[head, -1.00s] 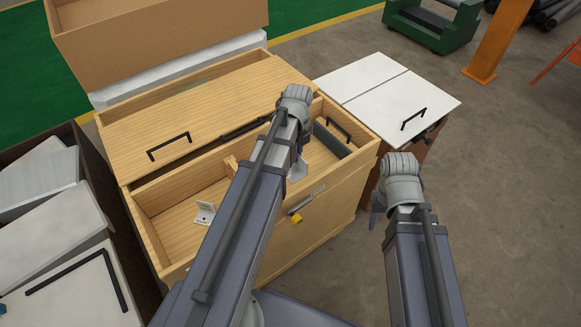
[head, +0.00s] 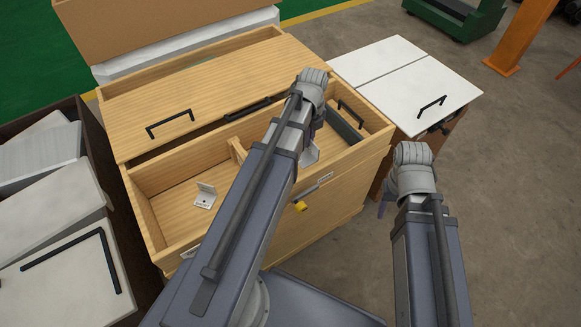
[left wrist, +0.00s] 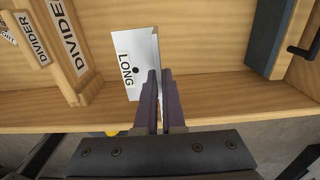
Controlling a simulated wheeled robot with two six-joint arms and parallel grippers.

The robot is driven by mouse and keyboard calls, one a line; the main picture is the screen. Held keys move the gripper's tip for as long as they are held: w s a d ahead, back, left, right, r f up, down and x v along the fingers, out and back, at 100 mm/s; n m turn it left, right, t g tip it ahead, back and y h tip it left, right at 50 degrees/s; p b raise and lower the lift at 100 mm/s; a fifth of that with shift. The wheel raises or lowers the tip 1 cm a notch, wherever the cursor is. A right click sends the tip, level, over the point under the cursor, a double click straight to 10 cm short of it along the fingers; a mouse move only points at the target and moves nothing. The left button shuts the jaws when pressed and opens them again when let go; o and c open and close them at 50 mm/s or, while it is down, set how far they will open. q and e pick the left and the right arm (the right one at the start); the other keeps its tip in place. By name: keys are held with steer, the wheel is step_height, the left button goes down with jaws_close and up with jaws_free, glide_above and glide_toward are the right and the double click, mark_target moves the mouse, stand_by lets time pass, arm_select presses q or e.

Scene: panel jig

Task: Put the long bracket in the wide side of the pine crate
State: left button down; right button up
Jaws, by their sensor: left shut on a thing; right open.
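The pine crate (head: 345,197) stands open at the front, with a divider (head: 237,150) between a left part and a wider right part. The divider also shows in the left wrist view (left wrist: 62,55). My left gripper (left wrist: 158,75) is shut on the long bracket (left wrist: 131,50), a pale metal angle marked LONG, over the part right of the divider. The bracket also shows partly in the head view (head: 310,153); whether it touches the floor cannot be told. A short bracket (head: 205,195) lies left of the divider. My right gripper (head: 384,208) is open and empty, right of the crate.
A dark grey block (head: 343,125) sits at the crate's right end. A wooden lid (head: 205,90) with a black handle covers the crate's back. White-topped cabinet (head: 425,92) stands right; a dark bin (head: 88,135) of white panels stands left.

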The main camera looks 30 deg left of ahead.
mark_target(307, 156)
arm_select(q)
steer(key=shift+f+b, duration=0.6)
steer(key=shift+f, duration=0.5)
arm_select(e)
steer(key=shift+f, duration=1.1)
arm_select(q)
step_height(307, 156, down, 6)
steer(key=b, duration=0.6)
steer(key=shift+f, duration=0.15)
arm_select(e)
step_height(307, 156, down, 6)
steer(key=shift+f, duration=0.15)
arm_select(q)
steer(key=shift+f, duration=0.1)
step_height(307, 156, down, 4)
steer(key=b, duration=0.4)
steer(key=shift+r, duration=0.25)
arm_select(e)
step_height(307, 156, down, 4)
steer(key=shift+r, duration=0.15)
arm_select(q)
steer(key=shift+f, duration=0.15)
steer(key=c, duration=1)
jaws_free()
